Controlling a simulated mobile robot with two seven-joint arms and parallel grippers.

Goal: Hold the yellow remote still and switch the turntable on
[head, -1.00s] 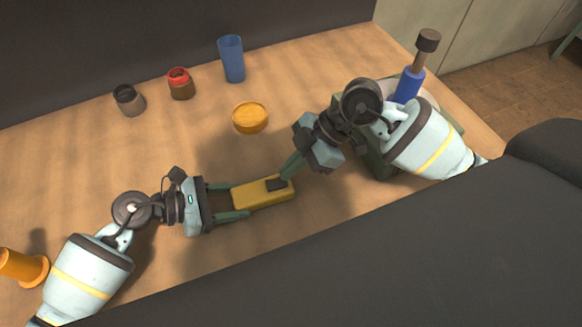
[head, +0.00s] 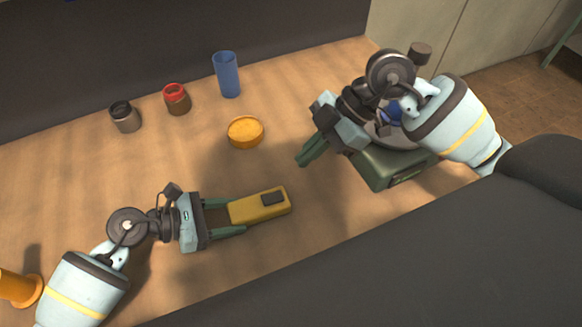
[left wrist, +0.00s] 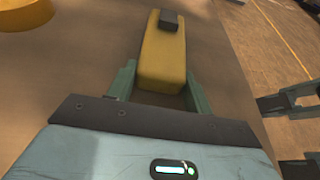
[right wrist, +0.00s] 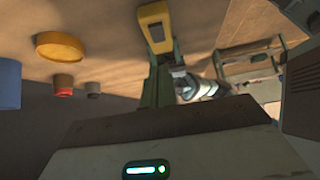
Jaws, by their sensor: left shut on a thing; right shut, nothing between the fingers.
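The yellow remote (head: 258,208) lies on the table with a dark button (head: 272,198) near its right end. My left gripper (head: 236,216) is shut on its left end, one finger on each side. The remote also shows in the left wrist view (left wrist: 162,58) and the right wrist view (right wrist: 155,27). My right gripper (head: 302,160) is shut and empty, above and to the right of the remote, apart from it. The turntable (head: 378,172) is a green box with a grey platter, at the right. My right arm partly hides it, along with a blue object (head: 393,113) on the platter.
An orange round dish (head: 245,132) stands mid-table. Behind it are a blue cup (head: 227,75), a red-topped jar (head: 176,99) and a dark grey jar (head: 125,117). An orange object (head: 20,288) is at the far left. The table around the remote is clear.

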